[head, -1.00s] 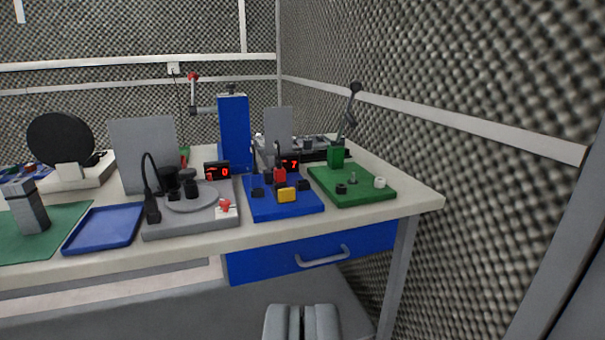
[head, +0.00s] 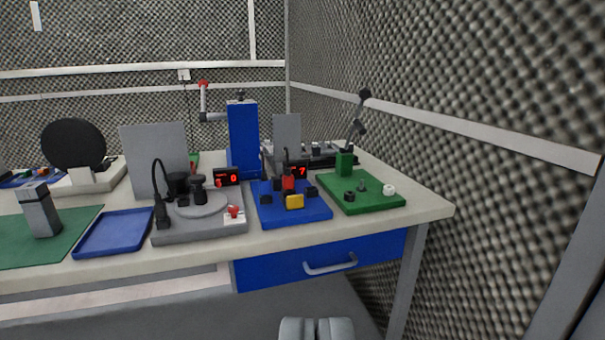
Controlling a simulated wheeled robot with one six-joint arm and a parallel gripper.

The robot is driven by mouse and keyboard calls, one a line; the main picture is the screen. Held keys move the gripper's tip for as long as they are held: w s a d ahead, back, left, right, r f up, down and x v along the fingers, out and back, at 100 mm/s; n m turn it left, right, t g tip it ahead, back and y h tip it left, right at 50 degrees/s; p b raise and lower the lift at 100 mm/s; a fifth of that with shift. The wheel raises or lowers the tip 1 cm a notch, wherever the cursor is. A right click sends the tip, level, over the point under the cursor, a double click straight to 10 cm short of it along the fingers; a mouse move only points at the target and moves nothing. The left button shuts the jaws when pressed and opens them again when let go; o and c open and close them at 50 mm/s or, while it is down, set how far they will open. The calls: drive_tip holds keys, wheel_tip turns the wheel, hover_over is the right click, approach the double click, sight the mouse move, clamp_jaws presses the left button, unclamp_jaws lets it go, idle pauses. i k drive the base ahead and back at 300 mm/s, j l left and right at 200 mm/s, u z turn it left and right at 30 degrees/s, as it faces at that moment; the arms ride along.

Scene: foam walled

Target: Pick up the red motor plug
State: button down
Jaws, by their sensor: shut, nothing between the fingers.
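A small red block-like piece, which looks like the red motor plug (head: 288,183), stands upright on the blue board (head: 312,216) on the bench. A yellow block (head: 295,202) sits just in front of it, and small black pieces stand around it. Its lower part is partly hidden. My gripper (head: 317,326) shows at the bottom edge of the view, shut and empty. It is in front of the bench, lower than the bench top and well apart from the red plug.
The bench top (head: 432,207) has a blue drawer (head: 300,270) below its front edge. A grey turntable-like unit (head: 170,236) stands left of the blue board, a green board (head: 385,201) right of it. A blue tower (head: 243,140) rises behind. A foam wall closes the right side.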

sight(289, 179)
drive_tip(key=i+j, duration=0.15)
drive_tip(key=i, duration=0.35)
drive_tip(key=i+j, duration=0.1)
drive_tip(key=i, duration=0.45)
